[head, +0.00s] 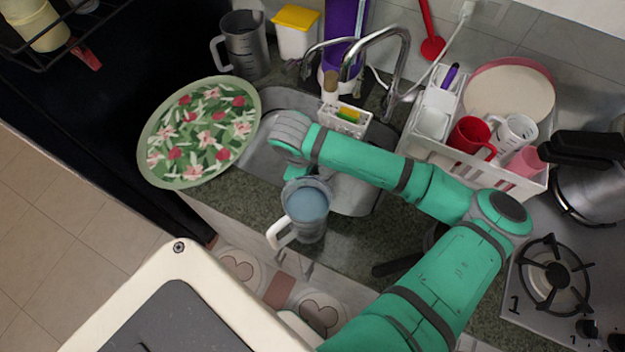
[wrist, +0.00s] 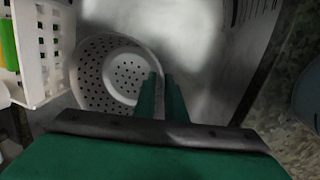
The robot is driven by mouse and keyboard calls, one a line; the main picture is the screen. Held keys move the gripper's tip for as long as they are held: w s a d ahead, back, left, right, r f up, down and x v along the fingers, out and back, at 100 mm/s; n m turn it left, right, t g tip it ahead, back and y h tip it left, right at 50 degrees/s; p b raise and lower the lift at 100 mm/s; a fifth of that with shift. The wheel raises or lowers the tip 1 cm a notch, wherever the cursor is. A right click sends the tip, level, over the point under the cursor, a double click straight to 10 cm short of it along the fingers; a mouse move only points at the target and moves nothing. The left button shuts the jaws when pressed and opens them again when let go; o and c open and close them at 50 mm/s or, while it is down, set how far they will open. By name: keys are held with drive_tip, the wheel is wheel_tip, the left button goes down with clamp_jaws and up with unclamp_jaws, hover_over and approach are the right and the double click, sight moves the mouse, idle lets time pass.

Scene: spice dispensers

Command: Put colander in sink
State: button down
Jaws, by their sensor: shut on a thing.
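The white colander (wrist: 118,72), round with many holes, shows in the wrist view with its right rim at my fingertips. My gripper (wrist: 162,92) is shut on that rim. The grey metal sink (wrist: 215,45) lies around and beneath the colander in this view; I cannot tell whether the colander touches its bottom. In the head view my gripper (head: 289,172) is over the sink (head: 257,165), low near its middle, and my arm hides the colander.
A jug (head: 306,207) stands at the sink's front edge. A white caddy (head: 344,118) with sponges sits by the faucet (head: 397,60). A floral plate (head: 198,132) is left of the sink. A dish rack (head: 470,140) with mugs stands right.

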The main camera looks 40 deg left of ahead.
drive_tip(key=shift+s+x, duration=0.15)
drive_tip(key=shift+x, duration=0.9)
drive_tip(key=shift+s+x, duration=0.1)
drive_tip(key=shift+x, duration=0.95)
drive_tip(key=shift+f, duration=0.25)
drive_tip(key=c, duration=1.8)
unclamp_jaws()
drive_tip(key=shift+d, duration=0.1)
drive_tip(key=shift+r, duration=0.1)
drive_tip(key=v, duration=1.2)
drive_tip(key=shift+s+r, duration=0.1)
